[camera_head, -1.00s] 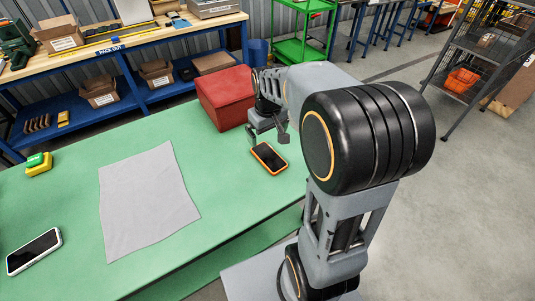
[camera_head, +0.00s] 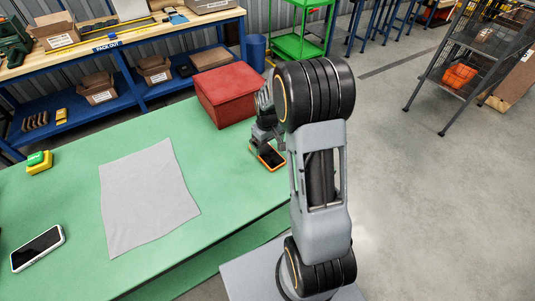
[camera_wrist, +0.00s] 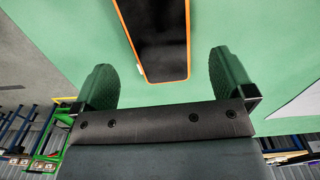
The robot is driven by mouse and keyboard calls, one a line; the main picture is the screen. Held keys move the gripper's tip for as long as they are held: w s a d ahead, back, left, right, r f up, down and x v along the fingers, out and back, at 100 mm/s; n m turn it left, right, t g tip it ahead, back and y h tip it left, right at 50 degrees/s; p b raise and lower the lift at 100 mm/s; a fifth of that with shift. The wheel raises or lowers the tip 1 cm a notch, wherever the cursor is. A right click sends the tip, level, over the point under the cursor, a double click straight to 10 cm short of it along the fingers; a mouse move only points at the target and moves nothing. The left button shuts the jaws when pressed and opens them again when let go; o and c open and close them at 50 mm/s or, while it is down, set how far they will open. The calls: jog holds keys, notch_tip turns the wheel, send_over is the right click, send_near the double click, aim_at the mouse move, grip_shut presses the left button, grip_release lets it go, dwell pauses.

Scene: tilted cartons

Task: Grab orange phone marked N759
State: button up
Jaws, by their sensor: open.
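The orange-edged phone (camera_head: 271,157) lies face up on the green table (camera_head: 75,205), near its right edge. No N759 marking can be read. In the wrist view the phone's dark screen (camera_wrist: 160,38) runs up out of the frame, and its near end lies between and just beyond my fingertips. My gripper (camera_wrist: 165,82) is open, with a finger to each side of the phone and space left on both sides. In the head view my gripper (camera_head: 266,148) is at the phone and covers part of it.
A red box (camera_head: 224,96) stands on the table just behind my gripper. A grey cloth (camera_head: 148,195) lies mid-table. A white-edged phone (camera_head: 37,248) and a yellow block with a green top (camera_head: 40,162) are at the left.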

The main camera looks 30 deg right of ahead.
aim_at(268, 154)
jog(key=shift+s+f+p, duration=0.1)
jog(key=shift+f+p, duration=0.3)
jog(key=shift+f, duration=2.05)
jog(key=c, duration=1)
